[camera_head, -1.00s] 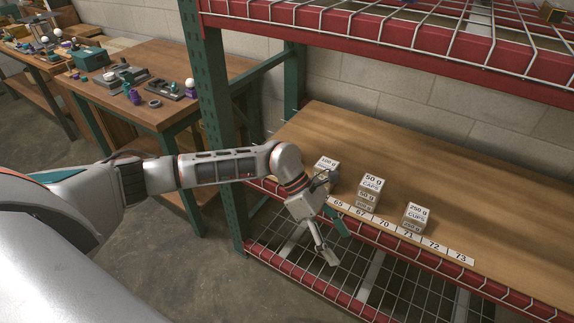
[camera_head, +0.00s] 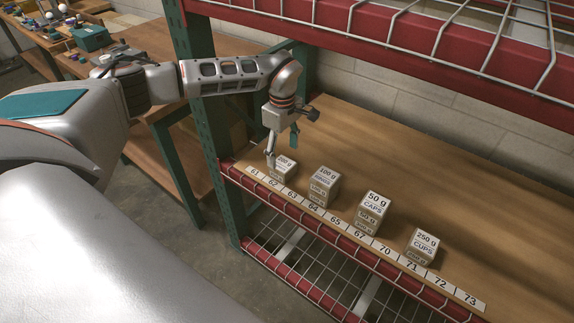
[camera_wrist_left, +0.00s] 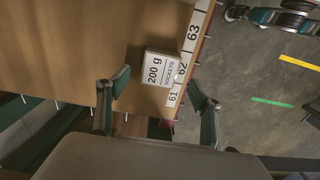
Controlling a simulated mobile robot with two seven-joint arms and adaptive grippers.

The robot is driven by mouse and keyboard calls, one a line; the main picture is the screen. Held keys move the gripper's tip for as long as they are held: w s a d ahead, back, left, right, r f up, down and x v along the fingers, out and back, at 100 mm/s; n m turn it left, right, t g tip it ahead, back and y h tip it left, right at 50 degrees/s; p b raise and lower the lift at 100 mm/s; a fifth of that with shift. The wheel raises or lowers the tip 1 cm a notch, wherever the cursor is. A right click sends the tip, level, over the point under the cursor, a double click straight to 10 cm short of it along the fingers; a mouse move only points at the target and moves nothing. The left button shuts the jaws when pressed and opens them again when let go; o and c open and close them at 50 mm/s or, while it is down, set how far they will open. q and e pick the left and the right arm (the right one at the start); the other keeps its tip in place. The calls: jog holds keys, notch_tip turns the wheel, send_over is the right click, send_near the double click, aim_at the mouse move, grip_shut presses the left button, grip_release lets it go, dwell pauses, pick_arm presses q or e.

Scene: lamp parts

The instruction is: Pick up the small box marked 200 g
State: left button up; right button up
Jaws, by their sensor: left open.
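The small box marked 200 g (camera_head: 284,170) sits on the wooden shelf by the labels 61 and 62, at the left end of the row of boxes. In the left wrist view this white box (camera_wrist_left: 160,68) shows its "200 g SOCKETS" face, just ahead of the fingertips and roughly between their lines. My left gripper (camera_head: 282,148) is above and just behind the box in the head view. In the wrist view the gripper (camera_wrist_left: 158,90) has its two teal fingers spread apart, with nothing held. My right gripper is not in view.
A numbered label strip (camera_head: 345,229) runs along the front edge. A red upper shelf beam (camera_head: 400,50) hangs above, and a green post (camera_head: 205,130) stands left.

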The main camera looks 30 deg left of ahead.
aim_at(283, 164)
pick_arm(q)
jog(key=shift+s+f, duration=0.2)
jog(key=shift+f, duration=0.7)
jog(key=f, duration=0.4)
jog(key=shift+w+f+b, duration=0.2)
jog(key=shift+f+b, duration=0.05)
jog(key=shift+b, duration=0.05)
jog(key=c, duration=1.3)
